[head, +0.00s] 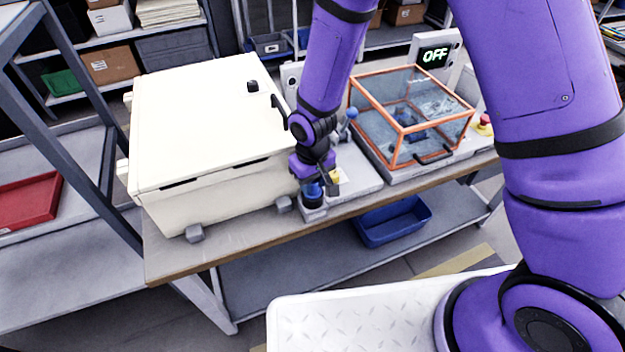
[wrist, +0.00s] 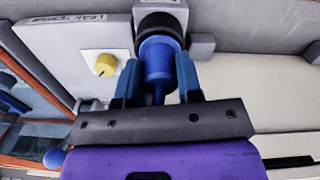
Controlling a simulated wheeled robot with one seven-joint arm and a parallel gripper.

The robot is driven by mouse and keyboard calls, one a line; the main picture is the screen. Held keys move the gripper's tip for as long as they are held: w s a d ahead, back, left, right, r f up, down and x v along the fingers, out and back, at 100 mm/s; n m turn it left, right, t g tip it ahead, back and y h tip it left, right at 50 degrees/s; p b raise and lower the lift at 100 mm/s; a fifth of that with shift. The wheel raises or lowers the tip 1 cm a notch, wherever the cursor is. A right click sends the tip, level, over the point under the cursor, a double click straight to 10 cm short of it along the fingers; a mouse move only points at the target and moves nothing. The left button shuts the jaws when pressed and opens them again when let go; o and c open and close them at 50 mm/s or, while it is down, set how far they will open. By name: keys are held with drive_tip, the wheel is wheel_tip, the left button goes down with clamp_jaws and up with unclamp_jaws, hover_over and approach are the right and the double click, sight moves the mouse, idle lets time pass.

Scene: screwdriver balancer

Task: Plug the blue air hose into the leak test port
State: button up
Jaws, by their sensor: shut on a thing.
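My gripper (head: 313,178) is at the front edge of the bench, between the cream cabinet and the orange-framed box. In the wrist view its two dark blue fingers (wrist: 158,75) are shut on the sides of the blue hose plug (wrist: 159,59), a short cylinder with a thinner blue tail. The plug's far end meets the black round port (wrist: 157,25) on a grey block, in line with it. I cannot tell how deep it sits. The block (head: 313,214) also shows in the head view, with the plug (head: 312,189) above it, partly hidden by my gripper.
A yellow knob (wrist: 105,64) sits on a white plate close left of the plug. The cream cabinet (head: 205,130) stands left on the bench (head: 190,260). A clear box with an orange frame (head: 405,128) stands right, before a display reading OFF (head: 434,57). A blue bin (head: 392,222) is below.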

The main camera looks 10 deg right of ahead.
drive_tip(key=o, duration=1)
drive_tip(key=shift+r, duration=0.1)
wheel_tip(320, 180, up, 11)
drive_tip(key=shift+f, duration=0.15)
drive_tip(key=s+d+r+m+t, duration=0.1)
drive_tip(key=s+d+r, duration=0.1)
drive_tip(key=d+r, duration=0.6)
drive_tip(key=s+d+r+m+t, duration=0.1)
drive_tip(key=d+r, duration=0.4)
drive_tip(key=r, duration=0.5)
drive_tip(key=s+d+r+m+t, duration=0.1)
drive_tip(key=s+d+r, duration=0.2)
drive_tip(key=s+d, duration=0.1)
drive_tip(key=s+d+r+m+t, duration=0.1)
drive_tip(key=s+d+r, duration=0.2)
drive_tip(key=s, duration=0.3)
drive_tip(key=s+d+r+m+t, duration=0.1)
drive_tip(key=s+d+r, duration=0.3)
drive_tip(key=s, duration=0.1)
drive_tip(key=shift+s+d+r, duration=0.1)
drive_tip(key=shift+s+d, duration=0.2)
